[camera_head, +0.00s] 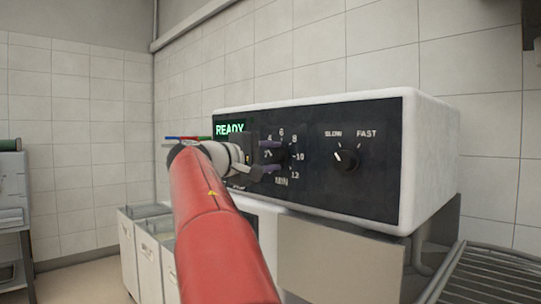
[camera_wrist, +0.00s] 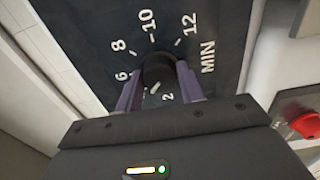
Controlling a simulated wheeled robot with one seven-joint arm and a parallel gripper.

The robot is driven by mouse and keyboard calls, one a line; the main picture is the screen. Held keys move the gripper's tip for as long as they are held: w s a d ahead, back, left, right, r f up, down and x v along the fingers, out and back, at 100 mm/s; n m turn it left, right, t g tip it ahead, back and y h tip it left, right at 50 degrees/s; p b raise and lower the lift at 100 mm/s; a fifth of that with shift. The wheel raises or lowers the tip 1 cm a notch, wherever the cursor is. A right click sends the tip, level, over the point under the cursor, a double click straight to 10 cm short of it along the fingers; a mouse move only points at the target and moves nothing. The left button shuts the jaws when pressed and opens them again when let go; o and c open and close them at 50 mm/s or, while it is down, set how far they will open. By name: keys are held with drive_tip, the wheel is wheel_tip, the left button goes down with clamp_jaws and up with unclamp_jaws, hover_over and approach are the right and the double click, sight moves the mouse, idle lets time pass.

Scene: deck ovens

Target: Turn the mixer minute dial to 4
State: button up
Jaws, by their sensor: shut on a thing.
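The mixer minute dial (camera_head: 281,157) is a round black knob on the dark control panel (camera_head: 385,190), ringed by white numbers with MIN below. It also shows in the wrist view (camera_wrist: 158,66), with 6, 8, 10, 12 and 2 readable around it. My gripper (camera_head: 273,156) faces the panel, its two purple fingers on either side of the dial, shut on it. The fingers show close up in the wrist view (camera_wrist: 160,78). A small pale mark shows at the dial's near edge between the fingers; I cannot tell for sure which number the pointer faces.
A speed dial (camera_head: 347,159) marked SLOW and FAST sits to the right, its pointer toward SLOW. A green READY display (camera_head: 230,129) is at the panel's left. A wire rack (camera_head: 490,275) is at lower right, and white bins (camera_head: 147,262) stand at lower left.

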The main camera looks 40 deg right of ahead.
idle(0.4)
drive_tip(key=o, duration=1)
drive_tip(key=a+b, duration=0.1)
drive_tip(key=a, duration=0.7)
drive_tip(key=shift+s, duration=0.25)
drive_tip(key=shift+d, duration=0.1)
